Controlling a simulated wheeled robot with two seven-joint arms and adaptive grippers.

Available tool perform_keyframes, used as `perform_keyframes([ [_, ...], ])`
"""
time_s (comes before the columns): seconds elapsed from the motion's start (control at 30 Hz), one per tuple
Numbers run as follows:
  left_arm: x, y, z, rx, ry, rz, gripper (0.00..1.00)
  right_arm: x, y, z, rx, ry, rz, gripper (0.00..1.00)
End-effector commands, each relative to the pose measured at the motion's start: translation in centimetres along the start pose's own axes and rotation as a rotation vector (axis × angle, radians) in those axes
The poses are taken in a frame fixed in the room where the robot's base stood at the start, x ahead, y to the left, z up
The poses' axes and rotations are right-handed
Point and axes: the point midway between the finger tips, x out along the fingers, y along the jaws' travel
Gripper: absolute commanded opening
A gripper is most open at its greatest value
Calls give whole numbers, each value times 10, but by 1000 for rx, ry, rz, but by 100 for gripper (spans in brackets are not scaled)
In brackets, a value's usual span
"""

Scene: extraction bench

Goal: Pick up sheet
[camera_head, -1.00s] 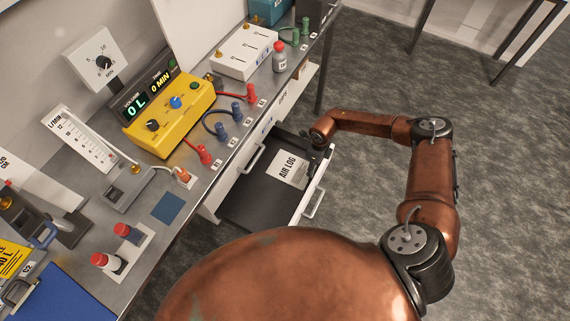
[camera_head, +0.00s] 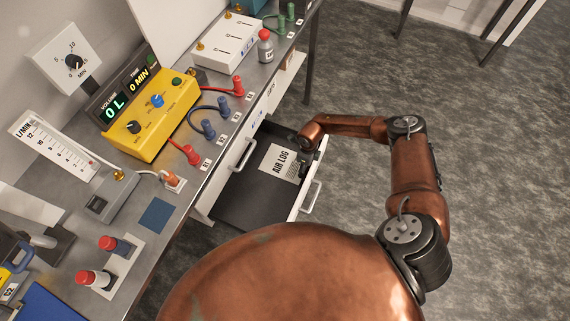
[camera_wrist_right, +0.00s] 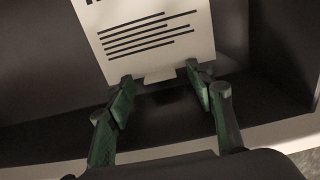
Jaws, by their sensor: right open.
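The sheet (camera_head: 281,163) is white, with the printed heading "AIR LOG". It lies in the open drawer (camera_head: 244,203), near the drawer's far right end. In the right wrist view the sheet (camera_wrist_right: 160,38) shows several black text lines and a small tab at its near edge. My right gripper (camera_wrist_right: 165,88) is open, its two green fingers on either side of the tab; I cannot tell whether they touch it. In the head view the right gripper (camera_head: 303,165) is small and partly hidden by my wrist, inside the drawer by the sheet. My left gripper is not in view.
The drawer's white front with a handle (camera_head: 312,196) stands between the sheet and the open floor. The bench (camera_head: 190,197) above holds a yellow meter box (camera_head: 150,115), plugs and a small bottle (camera_head: 265,46). The floor at right is clear.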

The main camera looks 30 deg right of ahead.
Motion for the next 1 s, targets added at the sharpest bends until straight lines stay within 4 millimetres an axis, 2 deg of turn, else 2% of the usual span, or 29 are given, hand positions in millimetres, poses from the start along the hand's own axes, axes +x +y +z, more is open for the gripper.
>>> perform_keyframes([
  [0.2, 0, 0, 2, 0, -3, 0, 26, 0, -1, 0, 1, -1, -1, 49],
  [0.8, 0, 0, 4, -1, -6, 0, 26, 0, -1, -1, 2, -1, 0, 7],
  [1.0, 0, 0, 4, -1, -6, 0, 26, 0, -1, -1, 2, -1, 0, 7],
])
